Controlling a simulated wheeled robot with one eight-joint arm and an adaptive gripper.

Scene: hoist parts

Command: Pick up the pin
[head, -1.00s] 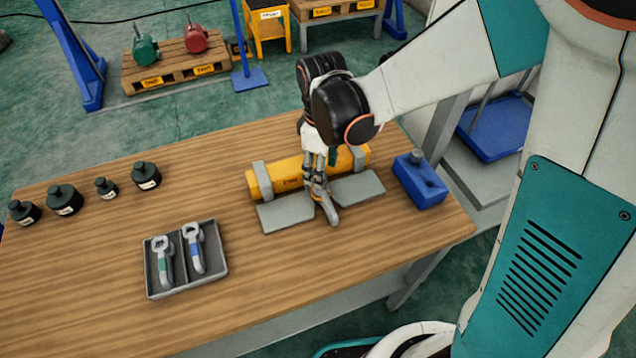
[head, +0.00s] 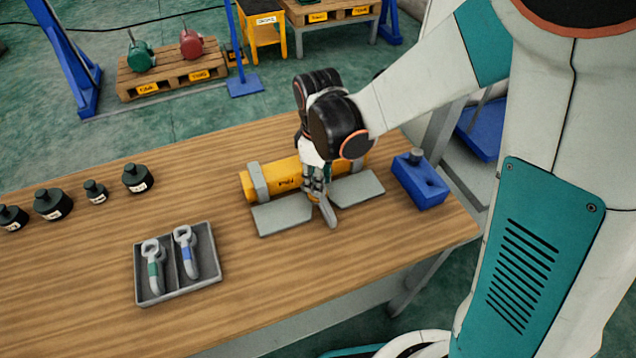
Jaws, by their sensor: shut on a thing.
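My gripper (head: 318,187) is at the front of the yellow cylinder (head: 285,178), at the gap between two flat grey plates (head: 283,214). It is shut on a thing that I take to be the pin. A grey rounded end (head: 329,214) shows at the fingers, but I cannot tell whether it is the pin or a fingertip. The rest of the held thing is hidden by the fingers and wrist. The cylinder lies on the wooden table with grey bands around it, its middle partly covered by my gripper.
A grey tray (head: 207,284) holds two hooked shackle-like parts. Several dark weights (head: 137,180) stand at the left. The table (head: 80,280) is clear left of the tray.

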